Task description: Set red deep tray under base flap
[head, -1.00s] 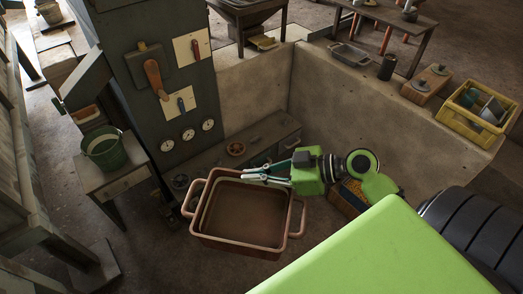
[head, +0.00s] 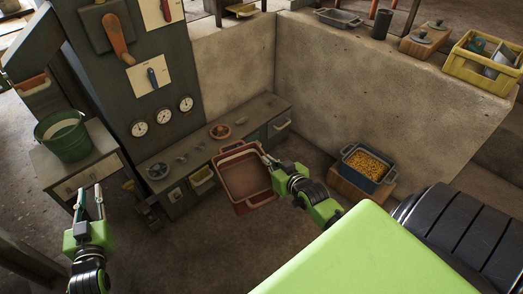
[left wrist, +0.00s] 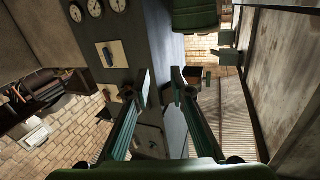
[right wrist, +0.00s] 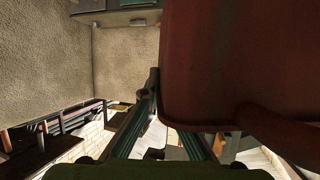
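The red deep tray (head: 238,206) is in front of the low grey machine base (head: 160,168), right of its middle, its far edge close to the base front. I cannot tell whether it touches the floor. My right gripper (head: 268,160) is at the tray's right far rim, shut on it. In the right wrist view the tray's red wall (right wrist: 215,60) fills the upper right and hides part of one finger. Small flaps and drawers line the base front; I cannot tell which is the base flap. My left gripper (head: 90,200) is open and empty at the left.
A blue bin of yellow grain (head: 368,166) stands on a wooden block right of the tray. A green bucket (head: 64,140) stands on a side table at left. A concrete wall (head: 350,95) closes the back.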

